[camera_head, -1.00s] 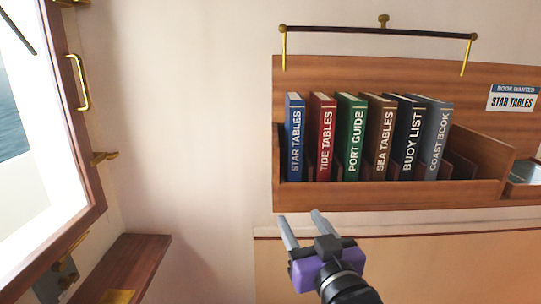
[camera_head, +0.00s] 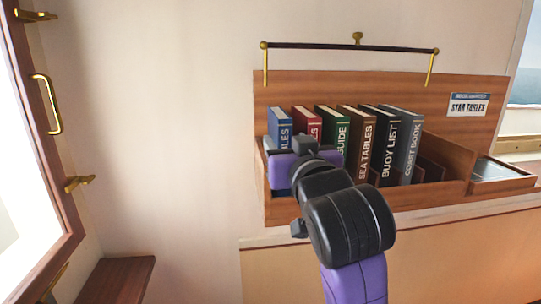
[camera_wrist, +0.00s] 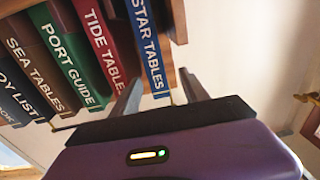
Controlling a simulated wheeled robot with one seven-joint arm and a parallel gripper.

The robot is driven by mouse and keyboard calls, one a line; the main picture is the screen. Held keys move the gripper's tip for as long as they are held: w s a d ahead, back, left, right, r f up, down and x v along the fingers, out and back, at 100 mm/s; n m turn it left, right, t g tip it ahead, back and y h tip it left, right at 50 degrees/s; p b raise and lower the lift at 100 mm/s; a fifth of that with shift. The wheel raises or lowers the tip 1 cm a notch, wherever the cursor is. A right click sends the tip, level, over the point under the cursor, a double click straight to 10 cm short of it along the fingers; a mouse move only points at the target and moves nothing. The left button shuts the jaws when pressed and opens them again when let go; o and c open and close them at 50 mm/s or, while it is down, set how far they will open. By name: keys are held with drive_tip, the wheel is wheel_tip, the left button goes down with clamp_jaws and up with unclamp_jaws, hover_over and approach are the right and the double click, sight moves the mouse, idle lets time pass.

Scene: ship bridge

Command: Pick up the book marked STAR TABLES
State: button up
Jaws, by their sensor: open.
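The blue STAR TABLES book (camera_head: 280,122) stands upright at the left end of a row in the wooden rack. In the head view my gripper hides the lower part of its spine, and the fingertips are hard to make out. In the wrist view the book (camera_wrist: 147,45) shows its spine, with my open gripper (camera_wrist: 160,80) at its lower end. One finger shows on each side of the spine, the left one near the red TIDE TABLES book (camera_wrist: 98,42). I cannot tell how far the fingers reach past the spine. Nothing is held.
Right of the red book stand the green PORT GUIDE (camera_head: 336,123), brown SEA TABLES (camera_head: 364,150), black BUOY LIST (camera_head: 390,150) and grey COAST BOOK (camera_head: 410,150). A brass-ended rail (camera_head: 345,46) runs above. A wanted card (camera_head: 467,105) reads STAR TABLES.

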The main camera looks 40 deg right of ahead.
drive_tip(key=shift+w+d+r+g+h, duration=0.25)
drive_tip(key=shift+d+r+g+h, duration=0.05)
drive_tip(key=shift+r, duration=0.3)
drive_tip(key=shift+w+d+r+m, duration=0.1)
drive_tip(key=shift+w+d+m, duration=0.2)
drive_tip(key=p+x, duration=0.1)
drive_tip(key=x, duration=0.6)
drive_tip(key=shift+w+d, duration=0.1)
drive_tip(key=shift+w, duration=0.05)
clamp_jaws()
idle(0.7)
